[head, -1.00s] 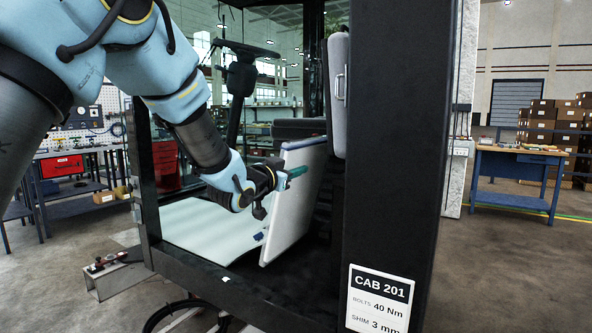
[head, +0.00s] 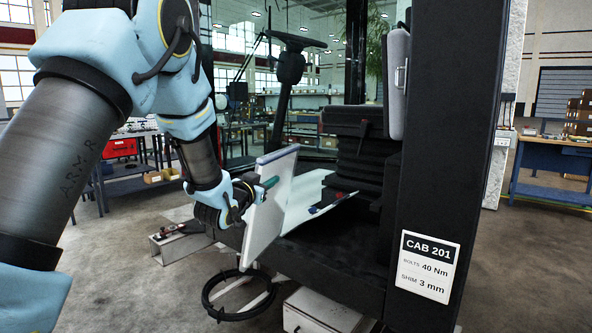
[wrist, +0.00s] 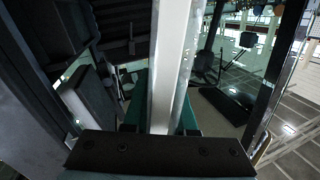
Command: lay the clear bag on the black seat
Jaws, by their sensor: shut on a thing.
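My gripper (head: 258,188), with green fingertips, is shut on the edge of a flat white panel (head: 268,220). The panel stands upright and tilted at the cab's open side. In the wrist view the panel's pale edge (wrist: 166,70) runs between the green fingers. The black seat (head: 352,122) is in the cab, behind and right of the panel, with a grey backrest (head: 397,75). Small blue and red items (head: 328,203) lie on the pale cab floor; I cannot tell whether the clear bag is there.
A black pillar (head: 440,130) with a CAB 201 sign (head: 428,267) stands right of the opening. A black ring (head: 240,296) and a pale box (head: 318,312) are below the cab. A steering column (head: 285,85) rises at the back. Workbenches stand behind.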

